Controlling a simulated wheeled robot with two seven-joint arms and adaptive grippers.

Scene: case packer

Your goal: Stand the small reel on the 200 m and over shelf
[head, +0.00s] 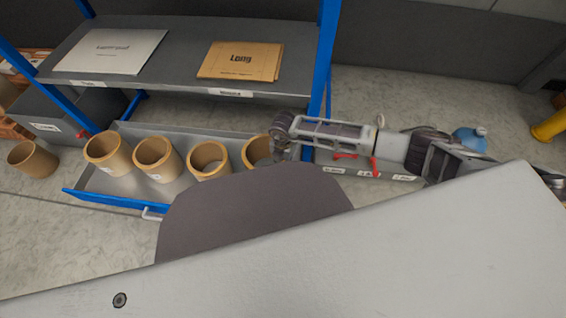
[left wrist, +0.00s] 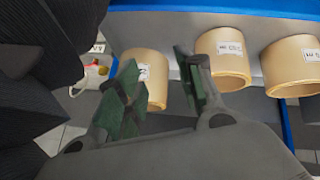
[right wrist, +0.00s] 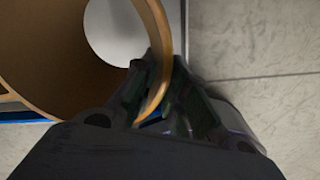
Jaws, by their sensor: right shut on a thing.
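My right gripper (right wrist: 155,100) is shut on the wall of a tan, open-ended reel (right wrist: 165,30). In the head view that reel (head: 250,151) is at the right end of a row of similar reels, partly hidden by my gripper (head: 279,143). I cannot tell there whether it touches the grey tray (head: 105,187). Its label does not show. My left gripper (left wrist: 160,90) is open in the left wrist view; a labelled reel (left wrist: 153,72) shows beyond its fingers, apart from them. The left gripper does not show in the head view. Shelf labels are too small to read surely.
More reels (head: 157,157) stand in the blue-edged tray, and one reel (head: 34,160) stands outside it at left. An upper shelf (head: 185,65) holds a white and a brown envelope (head: 240,63). A blue post (head: 325,60) rises beside my right arm.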

